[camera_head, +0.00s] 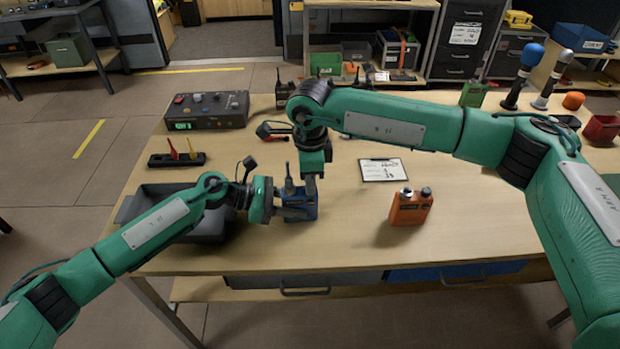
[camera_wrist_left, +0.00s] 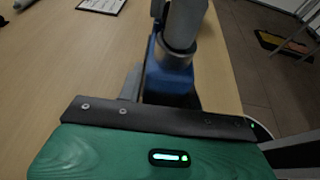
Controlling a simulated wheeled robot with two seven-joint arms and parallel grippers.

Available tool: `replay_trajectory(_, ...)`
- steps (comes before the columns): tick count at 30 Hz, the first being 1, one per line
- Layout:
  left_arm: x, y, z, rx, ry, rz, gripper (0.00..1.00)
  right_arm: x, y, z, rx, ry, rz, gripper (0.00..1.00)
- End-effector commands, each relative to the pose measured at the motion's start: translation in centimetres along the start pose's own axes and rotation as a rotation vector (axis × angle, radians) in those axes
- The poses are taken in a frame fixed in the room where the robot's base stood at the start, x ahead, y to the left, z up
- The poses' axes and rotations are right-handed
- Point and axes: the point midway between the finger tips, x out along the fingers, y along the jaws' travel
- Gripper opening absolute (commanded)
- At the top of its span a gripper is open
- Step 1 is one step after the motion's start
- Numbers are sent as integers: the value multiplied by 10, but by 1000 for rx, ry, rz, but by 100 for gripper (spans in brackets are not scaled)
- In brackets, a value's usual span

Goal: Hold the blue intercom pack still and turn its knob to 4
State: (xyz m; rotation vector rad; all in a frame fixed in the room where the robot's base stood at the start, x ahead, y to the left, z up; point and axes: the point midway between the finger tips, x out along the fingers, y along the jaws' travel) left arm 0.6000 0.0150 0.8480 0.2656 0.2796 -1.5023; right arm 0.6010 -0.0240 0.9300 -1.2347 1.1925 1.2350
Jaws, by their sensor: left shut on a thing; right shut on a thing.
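The blue intercom pack (camera_head: 300,208) stands upright near the front of the wooden table, with a stubby antenna on top. It also shows in the left wrist view (camera_wrist_left: 170,84). My left gripper (camera_head: 288,212) comes in from the left and is shut on the pack's body. My right gripper (camera_head: 309,184) reaches down from above and is shut on the knob at the pack's top. The knob and its number marks are hidden behind the right gripper, so its setting cannot be read.
An orange pack (camera_head: 410,208) stands to the right, with a clipboard (camera_head: 383,170) behind it. A grey tray (camera_head: 165,205) lies left, partly under my left arm. A control box (camera_head: 207,110) and a black rack (camera_head: 177,159) stand at the back left. Microphones (camera_head: 522,75) stand back right.

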Motion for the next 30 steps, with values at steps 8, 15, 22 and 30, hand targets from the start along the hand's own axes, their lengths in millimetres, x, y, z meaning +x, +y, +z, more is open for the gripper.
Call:
replay_trajectory(8,0,0,-1,-1,1,-1,6,0,0,0,34,0,0,4)
replay_trajectory(15,0,0,-1,-1,1,-1,6,0,0,0,222,0,0,4)
replay_trajectory(22,0,0,-1,-1,1,-1,6,0,0,0,244,0,0,4)
replay_trajectory(30,0,0,-1,0,1,-1,6,0,0,0,366,0,0,4)
